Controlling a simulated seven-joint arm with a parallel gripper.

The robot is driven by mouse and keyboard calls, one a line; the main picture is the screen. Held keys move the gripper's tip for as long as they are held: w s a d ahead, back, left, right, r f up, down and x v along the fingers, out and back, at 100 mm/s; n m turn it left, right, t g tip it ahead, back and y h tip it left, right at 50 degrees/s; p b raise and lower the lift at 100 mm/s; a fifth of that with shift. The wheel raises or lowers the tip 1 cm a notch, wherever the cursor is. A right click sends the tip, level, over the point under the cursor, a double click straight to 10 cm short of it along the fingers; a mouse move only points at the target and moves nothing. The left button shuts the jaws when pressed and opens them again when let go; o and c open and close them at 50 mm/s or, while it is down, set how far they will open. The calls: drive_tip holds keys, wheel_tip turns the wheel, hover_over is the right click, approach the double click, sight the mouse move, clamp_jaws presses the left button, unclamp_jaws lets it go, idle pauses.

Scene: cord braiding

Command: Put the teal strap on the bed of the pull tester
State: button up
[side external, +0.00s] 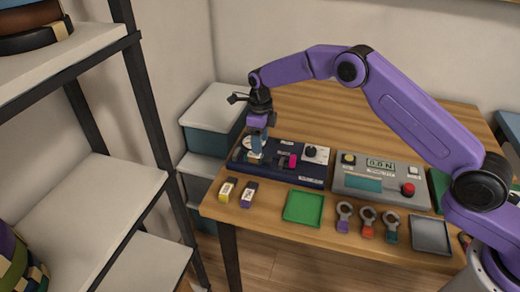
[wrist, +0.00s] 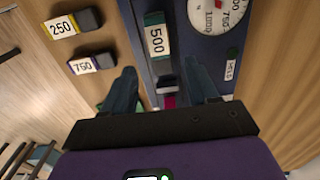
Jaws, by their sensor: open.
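The grey pull tester (side external: 342,183) stands at the middle right, with a 0.0 N display (side external: 380,164) and a red knob (side external: 408,189). A flat teal rectangle (side external: 363,184) shows on it; I cannot tell whether this is the strap or part of the tester. My gripper (side external: 257,152) points down over the left end of a dark blue device (side external: 312,180), away from the tester. In the wrist view my gripper (wrist: 160,76) is open, its fingers apart. A teal-ended block marked 500 (wrist: 156,40) sits on the device just beyond the fingertips.
Yellow 250 (side external: 226,188) and purple 750 (side external: 249,194) blocks lie at the front left. A dial (wrist: 217,14) is on the blue device.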

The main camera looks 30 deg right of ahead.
sight(260, 157)
wheel_tip(260, 157, up, 7)
idle(0.3)
drive_tip(key=s+r+n, duration=0.5)
drive_tip(key=s+n, duration=0.5)
drive_tip(key=s, duration=0.1)
drive_tip(key=s+r+n, duration=0.5)
drive_tip(key=s+n, duration=0.5)
drive_tip(key=s+d+f+n, duration=0.1)
drive_tip(key=s+d+n, duration=0.6)
drive_tip(key=s, duration=0.5)
drive_tip(key=s+d+n, duration=0.7)
drive_tip(key=s+n, duration=0.5)
drive_tip(key=shift+s+d+f+n, duration=0.2)
drive_tip(key=shift+s+f+n, duration=0.1)
drive_tip(key=shift+s+f, duration=0.1)
